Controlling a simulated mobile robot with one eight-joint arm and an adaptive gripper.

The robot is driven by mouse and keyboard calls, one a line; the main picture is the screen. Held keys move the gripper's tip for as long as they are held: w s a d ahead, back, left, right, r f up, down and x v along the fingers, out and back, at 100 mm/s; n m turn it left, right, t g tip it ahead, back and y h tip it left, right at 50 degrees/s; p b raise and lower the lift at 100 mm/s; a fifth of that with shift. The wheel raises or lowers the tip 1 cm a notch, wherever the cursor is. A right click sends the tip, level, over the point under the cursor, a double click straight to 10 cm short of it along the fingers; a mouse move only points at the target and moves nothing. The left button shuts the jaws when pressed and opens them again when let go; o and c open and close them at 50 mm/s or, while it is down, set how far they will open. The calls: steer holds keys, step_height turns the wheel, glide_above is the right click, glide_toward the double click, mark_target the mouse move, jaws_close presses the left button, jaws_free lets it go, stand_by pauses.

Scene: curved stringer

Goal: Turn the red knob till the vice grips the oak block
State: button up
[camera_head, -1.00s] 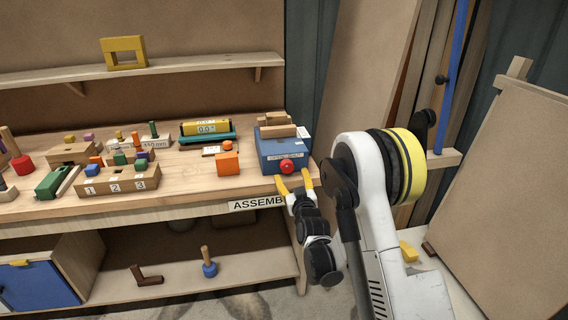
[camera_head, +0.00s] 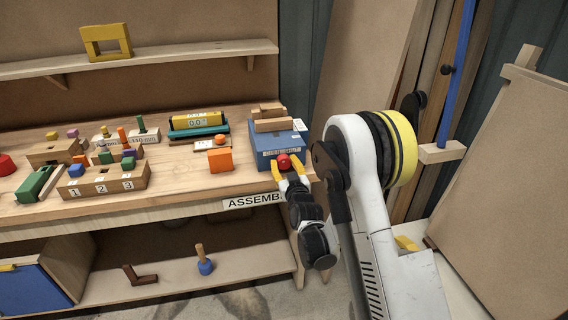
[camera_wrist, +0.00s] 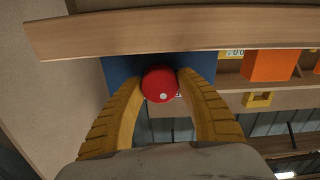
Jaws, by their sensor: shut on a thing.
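The red knob (camera_head: 284,161) sits on the front face of the blue vice box (camera_head: 266,141) at the right end of the bench. My gripper (camera_head: 289,172) has its yellow fingers shut on the knob, one on each side. In the wrist view the red knob (camera_wrist: 159,84) lies between the two fingertips, with the blue face behind it. Wooden pieces (camera_head: 272,118) lie on top of the box; I cannot tell which is the oak block or whether it is gripped. The label beside the knob is partly hidden.
An orange block (camera_head: 219,160) stands left of the vice on the workbench (camera_head: 190,184). A numbered wooden block (camera_head: 104,182) and several small parts stand further left. The bench's front edge runs just below the vice, above a lower shelf.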

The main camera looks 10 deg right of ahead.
steer(key=shift+m, duration=0.3)
steer(key=m, duration=0.4)
steer(key=shift+m, duration=2.3)
steer(key=o, duration=1.2)
steer(key=shift+r, duration=0.1)
